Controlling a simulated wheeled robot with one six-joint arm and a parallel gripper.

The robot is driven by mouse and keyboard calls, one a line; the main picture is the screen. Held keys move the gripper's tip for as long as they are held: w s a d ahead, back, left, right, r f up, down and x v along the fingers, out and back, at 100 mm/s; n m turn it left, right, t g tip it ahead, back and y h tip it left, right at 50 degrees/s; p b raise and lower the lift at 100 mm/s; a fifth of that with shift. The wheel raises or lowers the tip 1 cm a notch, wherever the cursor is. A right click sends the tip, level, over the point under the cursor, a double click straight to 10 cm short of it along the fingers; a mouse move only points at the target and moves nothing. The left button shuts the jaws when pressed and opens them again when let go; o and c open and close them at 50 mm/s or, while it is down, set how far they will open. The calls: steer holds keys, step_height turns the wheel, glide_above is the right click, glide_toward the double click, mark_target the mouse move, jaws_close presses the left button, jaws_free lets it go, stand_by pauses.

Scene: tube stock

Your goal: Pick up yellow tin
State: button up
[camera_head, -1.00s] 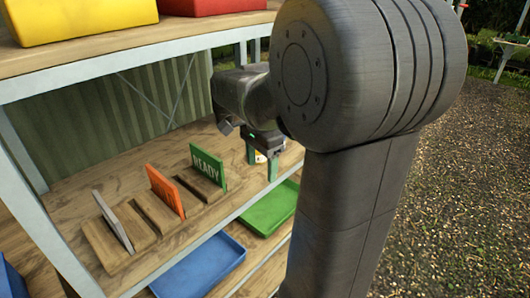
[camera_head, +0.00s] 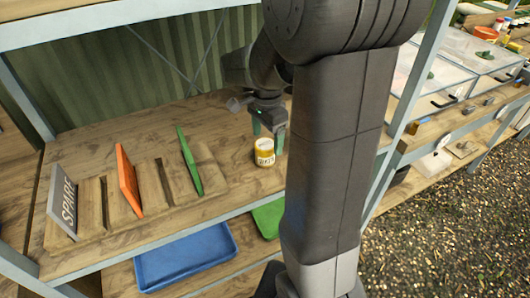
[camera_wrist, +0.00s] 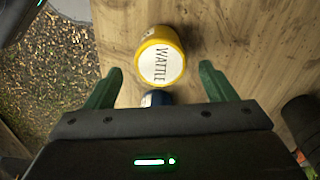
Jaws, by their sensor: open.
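The yellow tin (camera_head: 264,152) stands upright on the wooden shelf, with a pale label and dark lettering. In the wrist view the yellow tin (camera_wrist: 176,36) shows a round white face reading WATTLE. My gripper (camera_head: 268,134) is open beside and slightly above the tin in the head view. In the wrist view the green fingers of my gripper (camera_wrist: 161,73) are spread wide. The tin lies just ahead of the fingertips, roughly centred between them. Nothing is held.
A blue item (camera_wrist: 157,98), partly hidden by my gripper, sits between the fingers. A slotted wooden rack (camera_head: 95,221) holds grey SPARE (camera_head: 63,200), orange (camera_head: 128,182) and green (camera_head: 189,162) cards. A blue tray (camera_head: 185,257) and green tray (camera_head: 268,217) are below. A shelf post (camera_head: 408,95) stands right.

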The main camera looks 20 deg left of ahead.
mark_target(265, 144)
steer(key=shift+s+f, duration=0.15)
steer(key=shift+f, duration=0.45)
steer(key=f, duration=0.4)
steer(key=shift+a+f+p, duration=0.2)
steer(key=shift+f+p, duration=0.05)
steer(key=shift+p, duration=0.05)
steer(key=shift+s, duration=0.1)
steer(key=c, duration=1.1)
steer(key=shift+c, duration=0.2)
steer(key=shift+r, duration=0.1)
step_height(265, 144, up, 10)
steer(key=shift+f, duration=0.1)
